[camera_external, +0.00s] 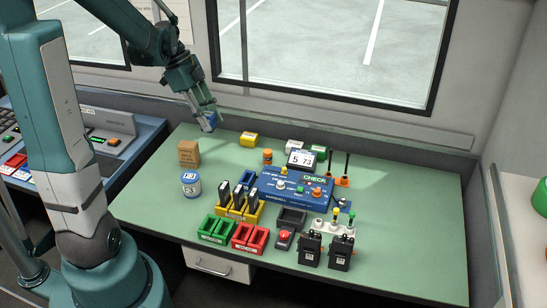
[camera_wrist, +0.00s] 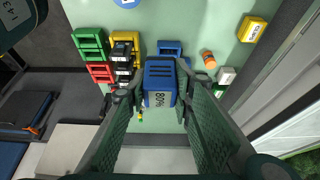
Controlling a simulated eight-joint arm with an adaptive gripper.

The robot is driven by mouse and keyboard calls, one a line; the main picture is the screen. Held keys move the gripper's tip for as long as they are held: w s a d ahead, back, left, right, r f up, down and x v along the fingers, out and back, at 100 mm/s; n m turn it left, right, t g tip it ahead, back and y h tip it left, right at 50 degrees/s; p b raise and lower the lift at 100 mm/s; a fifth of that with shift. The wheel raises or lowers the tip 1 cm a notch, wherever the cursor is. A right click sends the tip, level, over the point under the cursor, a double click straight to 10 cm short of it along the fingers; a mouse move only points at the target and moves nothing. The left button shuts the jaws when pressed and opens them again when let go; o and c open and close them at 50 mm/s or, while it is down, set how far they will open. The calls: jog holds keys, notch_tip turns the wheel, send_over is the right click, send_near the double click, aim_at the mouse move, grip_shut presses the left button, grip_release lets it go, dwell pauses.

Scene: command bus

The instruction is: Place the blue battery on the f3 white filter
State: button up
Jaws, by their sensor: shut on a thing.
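My gripper (camera_external: 207,122) is at the back left, above the table's rear edge area. It is shut on the blue battery (camera_external: 209,121), a small block with a pale label. In the wrist view the blue battery (camera_wrist: 160,84) sits between the two fingertips, its label and dark slots facing the camera. A white round canister with blue markings (camera_external: 191,184) stands at the table's left; its small mark may read F3. It is in front of and below my gripper, apart from the battery. Part of a round white-and-blue top (camera_wrist: 127,2) shows at the wrist view's upper edge.
A cardboard box (camera_external: 188,153) stands behind the canister. A yellow box (camera_external: 249,139) is at the back. A blue console (camera_external: 296,191), yellow rack (camera_external: 240,210), green tray (camera_external: 217,230) and red tray (camera_external: 249,237) fill the middle. The right side of the green table (camera_external: 420,220) is clear.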

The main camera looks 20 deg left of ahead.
send_over(194, 177)
jog(key=a, duration=0.2)
jog(key=shift+d+f+p, duration=0.15)
jog(key=shift+f+p, duration=0.25)
jog(key=shift+f, duration=2.25)
jog(key=shift+f, duration=0.1)
jog(key=shift+f+b, duration=0.4)
jog(key=shift+f, duration=2.4)
jog(key=shift+f+b, duration=0.35)
jog(key=shift+f, duration=1.75)
jog(key=shift+f, duration=0.15)
